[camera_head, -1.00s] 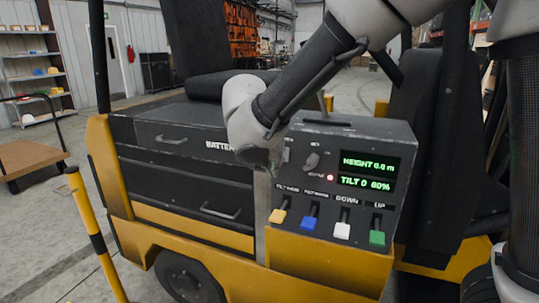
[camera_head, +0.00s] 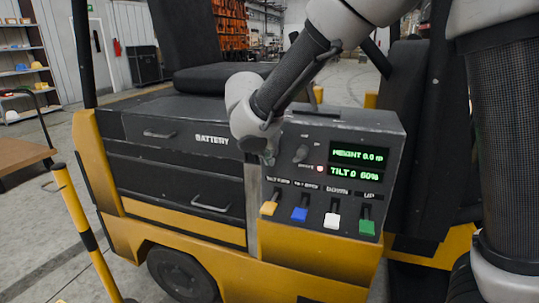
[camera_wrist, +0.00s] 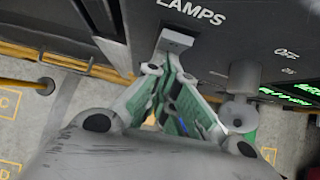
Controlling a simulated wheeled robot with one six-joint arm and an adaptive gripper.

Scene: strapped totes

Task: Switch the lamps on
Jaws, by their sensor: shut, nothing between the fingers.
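The lamps switch (camera_wrist: 176,42) is a small grey lever below the LAMPS label in the wrist view. My gripper (camera_wrist: 172,72) is shut and empty, its tips close beneath the lever; I cannot tell whether they touch it. In the head view my gripper (camera_head: 269,158) is at the upper left of the black control panel (camera_head: 345,203) and hides the lamps switch. No lamp is clearly seen.
Green displays (camera_head: 358,155) are farther right. Yellow (camera_head: 269,208), blue (camera_head: 299,214), white (camera_head: 332,220) and green (camera_head: 367,227) levers line the lower panel.

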